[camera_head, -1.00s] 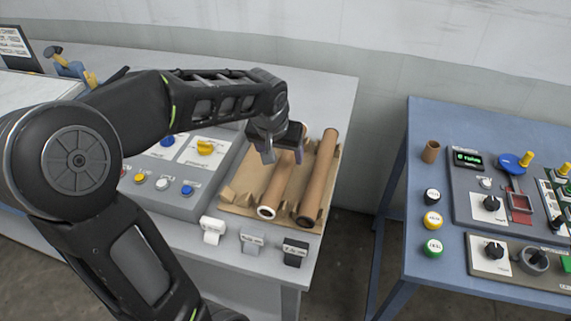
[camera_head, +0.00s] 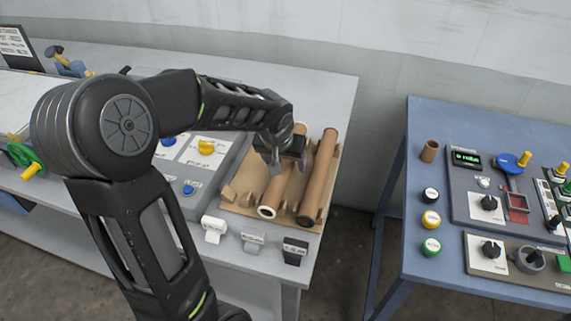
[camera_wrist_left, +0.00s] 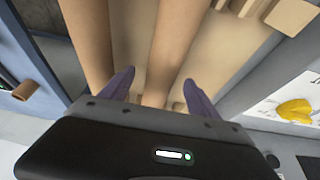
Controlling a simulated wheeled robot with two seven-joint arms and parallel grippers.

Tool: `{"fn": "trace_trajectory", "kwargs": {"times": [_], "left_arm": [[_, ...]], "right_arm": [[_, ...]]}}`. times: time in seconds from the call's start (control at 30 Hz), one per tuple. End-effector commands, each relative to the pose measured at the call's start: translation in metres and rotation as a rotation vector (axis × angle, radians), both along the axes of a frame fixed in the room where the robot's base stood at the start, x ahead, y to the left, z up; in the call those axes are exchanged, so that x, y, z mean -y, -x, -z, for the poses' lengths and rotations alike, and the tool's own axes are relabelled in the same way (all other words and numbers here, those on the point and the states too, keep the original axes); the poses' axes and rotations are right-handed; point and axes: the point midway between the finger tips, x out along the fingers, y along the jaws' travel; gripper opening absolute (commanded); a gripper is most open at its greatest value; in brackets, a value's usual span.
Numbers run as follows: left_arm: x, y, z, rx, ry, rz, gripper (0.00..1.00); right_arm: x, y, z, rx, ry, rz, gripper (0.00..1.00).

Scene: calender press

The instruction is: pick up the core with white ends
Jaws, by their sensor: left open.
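The core with white ends (camera_head: 274,192) is a brown cardboard tube lying in the left slot of a cardboard tray, its near white-rimmed end showing. My left gripper (camera_head: 288,168) is above its middle and hides part of it. In the left wrist view, my open left gripper (camera_wrist_left: 160,92) has one finger on each side of that core (camera_wrist_left: 170,45). I cannot tell whether the fingers touch it. My right gripper is not in view.
A second core (camera_head: 318,180) with a dark end lies parallel, close on the right. The tray (camera_head: 237,205) has raised supports. Labelled holders (camera_head: 253,241) line the table's front edge. A control panel with a yellow knob (camera_head: 206,147) is on the left. A blue table (camera_head: 400,285) stands right across a gap.

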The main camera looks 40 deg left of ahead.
Motion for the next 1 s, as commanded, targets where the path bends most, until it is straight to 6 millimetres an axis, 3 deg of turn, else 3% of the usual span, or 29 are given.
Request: {"fn": "trace_trajectory", "kwargs": {"times": [0.17, 1.0], "left_arm": [[0.0001, 0.0, -0.0002, 0.0, 0.0, 0.0, 0.7], [0.0001, 0.0, -0.0003, 0.0, 0.0, 0.0, 0.02]], "right_arm": [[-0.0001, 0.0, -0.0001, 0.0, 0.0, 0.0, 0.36], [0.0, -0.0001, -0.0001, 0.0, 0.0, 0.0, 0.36]]}}
